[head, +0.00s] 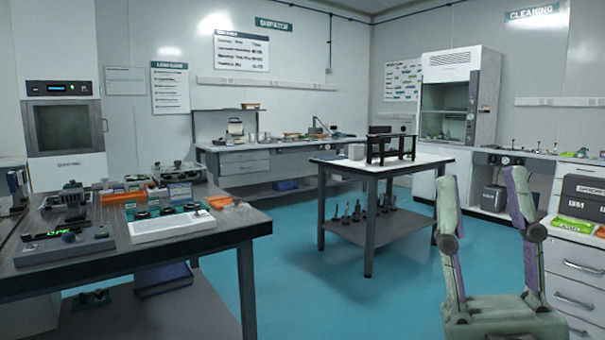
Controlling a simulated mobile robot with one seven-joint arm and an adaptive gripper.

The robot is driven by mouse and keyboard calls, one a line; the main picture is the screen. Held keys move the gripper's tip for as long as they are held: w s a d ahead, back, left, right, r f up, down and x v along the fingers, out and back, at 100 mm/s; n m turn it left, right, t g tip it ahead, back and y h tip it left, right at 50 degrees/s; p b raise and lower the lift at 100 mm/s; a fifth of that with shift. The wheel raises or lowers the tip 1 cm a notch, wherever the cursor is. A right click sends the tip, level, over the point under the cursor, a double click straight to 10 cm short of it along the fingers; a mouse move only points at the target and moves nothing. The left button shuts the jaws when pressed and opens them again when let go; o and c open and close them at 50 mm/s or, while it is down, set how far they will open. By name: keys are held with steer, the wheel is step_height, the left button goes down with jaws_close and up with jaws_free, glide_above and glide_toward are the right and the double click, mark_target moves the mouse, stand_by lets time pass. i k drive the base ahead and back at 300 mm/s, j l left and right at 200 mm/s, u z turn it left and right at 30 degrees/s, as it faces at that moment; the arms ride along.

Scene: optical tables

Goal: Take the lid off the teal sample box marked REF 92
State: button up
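My gripper (482,178) is in the lower right of the head view, pointing up in the picture. Its two fingers stand wide apart with nothing between them. I cannot pick out the teal sample box marked REF 92 for certain. Small teal items (130,208) are on the dark optical table (225,227) at the left, but they are too small to identify, and no REF 92 mark is readable. My gripper is well to the right of that table and touches nothing on it.
A white tray (165,232) with dark round parts lies on the left table, by orange pieces (218,202). A white-topped table (430,157) with a black frame stands mid-room. Drawers (577,262) with dark cases are at the right. Teal floor (310,285) is clear between the tables.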

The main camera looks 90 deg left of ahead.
mark_target(73, 183)
steer(key=u, duration=4)
steer(key=i+l+z, duration=0.8)
steer(key=z, duration=0.15)
steer(key=i+l+z, duration=0.2)
steer(key=z, duration=0.2)
steer(key=i+l+z, duration=0.1)
steer(key=i+z, duration=0.6)
steer(key=z, duration=0.15)
steer(key=i+l+z, duration=0.2)
steer(key=i, duration=1.2)
steer(key=i+j+u, duration=0.1)
steer(key=i+u, duration=0.5)
steer(key=u, duration=0.25)
steer(key=i+u, duration=0.4)
steer(key=k+l, duration=0.05)
steer(key=k, duration=0.05)
